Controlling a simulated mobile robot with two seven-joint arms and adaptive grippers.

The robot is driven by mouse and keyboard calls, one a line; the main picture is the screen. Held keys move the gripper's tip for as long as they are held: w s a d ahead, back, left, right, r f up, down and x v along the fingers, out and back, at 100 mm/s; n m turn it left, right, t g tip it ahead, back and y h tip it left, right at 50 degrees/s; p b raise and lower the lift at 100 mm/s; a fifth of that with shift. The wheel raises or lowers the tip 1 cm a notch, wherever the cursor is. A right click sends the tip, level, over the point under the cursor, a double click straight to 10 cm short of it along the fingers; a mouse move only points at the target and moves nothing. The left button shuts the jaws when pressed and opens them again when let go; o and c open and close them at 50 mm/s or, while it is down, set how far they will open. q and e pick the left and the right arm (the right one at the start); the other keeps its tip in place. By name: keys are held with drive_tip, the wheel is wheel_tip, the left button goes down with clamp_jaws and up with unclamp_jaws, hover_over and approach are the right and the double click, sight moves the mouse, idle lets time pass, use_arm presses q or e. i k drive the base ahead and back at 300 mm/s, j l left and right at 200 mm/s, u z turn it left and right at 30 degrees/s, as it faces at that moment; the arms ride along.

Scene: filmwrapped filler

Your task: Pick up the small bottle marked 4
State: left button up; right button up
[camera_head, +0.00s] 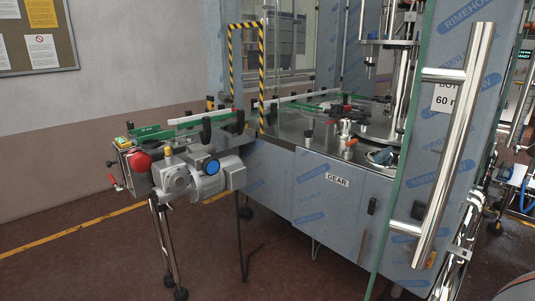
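I cannot make out a small bottle marked 4 anywhere in the head view. The filling machine (300,195) stands in the middle, its panels covered in blue-printed film, with a "GEAR" label on the front. A conveyor (185,128) with green side rails runs from the machine out to the left, and I see no bottle on it. Small fittings on the machine's deck are too small to tell apart. Neither of my grippers is in view.
A glass door with a long steel handle (455,140) stands close at the right. A motor (205,177) hangs under the conveyor, above thin legs. A yellow-black striped frame (231,65) spans the conveyor. The dark red floor (110,255) at front left is clear.

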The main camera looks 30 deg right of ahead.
sight(382, 155)
drive_tip(key=i+j+z, duration=0.1)
drive_tip(key=z, duration=0.3)
drive_tip(key=i+j+z, duration=0.15)
drive_tip(key=i+z, duration=0.25)
drive_tip(key=j+z, duration=0.2)
drive_tip(key=z, duration=0.2)
drive_tip(key=i+j+z, duration=0.25)
drive_tip(key=z, duration=0.2)
drive_tip(key=i+j+z, duration=0.15)
drive_tip(key=j+z, duration=0.2)
drive_tip(key=z, duration=0.15)
drive_tip(key=i+j+z, duration=0.1)
drive_tip(key=j+z, duration=0.8)
drive_tip(key=i+l, duration=0.05)
